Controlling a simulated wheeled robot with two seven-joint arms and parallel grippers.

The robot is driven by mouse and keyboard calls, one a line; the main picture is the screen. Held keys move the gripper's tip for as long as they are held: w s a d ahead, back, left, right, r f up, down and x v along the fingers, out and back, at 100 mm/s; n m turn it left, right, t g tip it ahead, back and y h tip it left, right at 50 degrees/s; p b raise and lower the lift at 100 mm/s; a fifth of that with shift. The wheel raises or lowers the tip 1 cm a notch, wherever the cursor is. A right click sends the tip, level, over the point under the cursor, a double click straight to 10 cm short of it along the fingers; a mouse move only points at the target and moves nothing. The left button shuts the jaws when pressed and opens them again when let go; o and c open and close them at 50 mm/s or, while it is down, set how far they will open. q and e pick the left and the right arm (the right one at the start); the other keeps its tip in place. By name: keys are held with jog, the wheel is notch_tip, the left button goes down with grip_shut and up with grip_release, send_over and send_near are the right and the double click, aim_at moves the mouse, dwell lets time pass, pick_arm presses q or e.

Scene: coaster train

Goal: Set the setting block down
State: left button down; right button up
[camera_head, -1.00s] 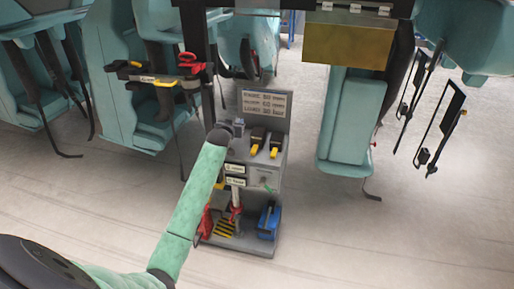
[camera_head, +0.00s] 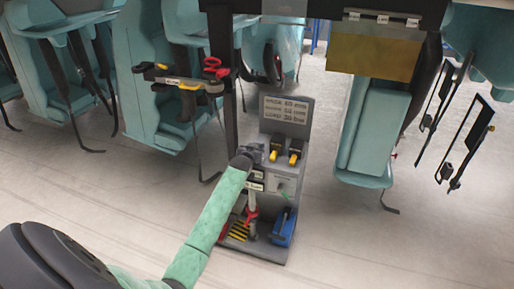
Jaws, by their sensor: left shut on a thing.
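My left arm reaches up from the lower left. Its dark left gripper (camera_head: 256,152) is at the left edge of the grey stand's upper shelf (camera_head: 282,171). It is small in the picture and seen from behind. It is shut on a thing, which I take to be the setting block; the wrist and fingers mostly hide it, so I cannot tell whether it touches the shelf. Two black-and-yellow pieces, a left one (camera_head: 275,155) and a right one (camera_head: 294,157), stand on the shelf just right of the gripper. My right gripper is not in view.
A lettered panel (camera_head: 286,109) rises behind the shelf. A blue item (camera_head: 284,226) and a red-handled tool (camera_head: 251,213) are on the stand's lower level. A dark post (camera_head: 223,80) and a tool rail (camera_head: 180,77) are left of it.

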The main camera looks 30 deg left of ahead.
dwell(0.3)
pick_arm(q)
jog(key=c, duration=1.1)
grip_release()
jog(key=shift+f, duration=0.15)
